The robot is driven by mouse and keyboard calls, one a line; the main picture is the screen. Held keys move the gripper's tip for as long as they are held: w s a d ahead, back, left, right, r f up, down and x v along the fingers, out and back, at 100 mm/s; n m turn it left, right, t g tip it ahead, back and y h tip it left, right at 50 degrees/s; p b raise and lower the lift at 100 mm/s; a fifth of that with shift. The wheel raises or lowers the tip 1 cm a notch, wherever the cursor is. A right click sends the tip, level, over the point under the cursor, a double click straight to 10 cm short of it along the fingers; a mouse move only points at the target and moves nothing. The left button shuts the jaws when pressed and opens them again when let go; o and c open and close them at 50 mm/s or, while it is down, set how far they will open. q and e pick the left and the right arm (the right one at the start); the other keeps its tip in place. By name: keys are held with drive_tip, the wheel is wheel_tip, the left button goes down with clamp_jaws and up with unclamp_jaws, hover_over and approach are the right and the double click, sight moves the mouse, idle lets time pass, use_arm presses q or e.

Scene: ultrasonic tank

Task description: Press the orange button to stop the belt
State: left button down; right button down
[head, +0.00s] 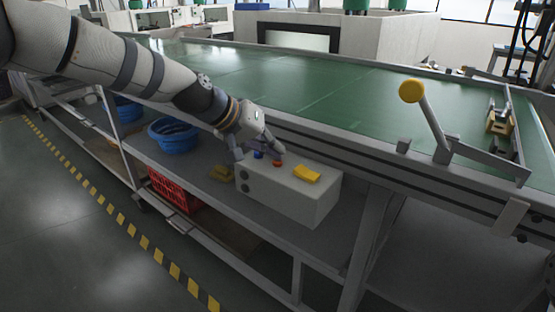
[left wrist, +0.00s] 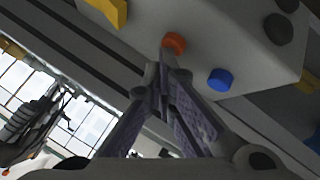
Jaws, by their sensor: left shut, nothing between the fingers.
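The orange button (head: 278,163) sits on the top of a pale control box (head: 310,204) on the shelf below the belt. A blue button (head: 258,154) is beside it. My left gripper (head: 279,150) is shut and empty, its tips just above the orange button in the head view. In the left wrist view, the closed fingertips (left wrist: 164,64) lie right beside the orange button (left wrist: 174,42), with the blue button (left wrist: 220,79) to the right. I cannot tell whether the tips touch the button. My right gripper is out of view.
A yellow piece (head: 306,174) is on the box to the right of the orange button. The green belt (head: 320,95) and its side rail run above. Blue tubs (head: 174,136) stand left on the shelf.

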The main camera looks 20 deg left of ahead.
use_arm(q)
drive_tip(key=shift+r+p, duration=0.3)
drive_tip(key=shift+r, duration=0.5)
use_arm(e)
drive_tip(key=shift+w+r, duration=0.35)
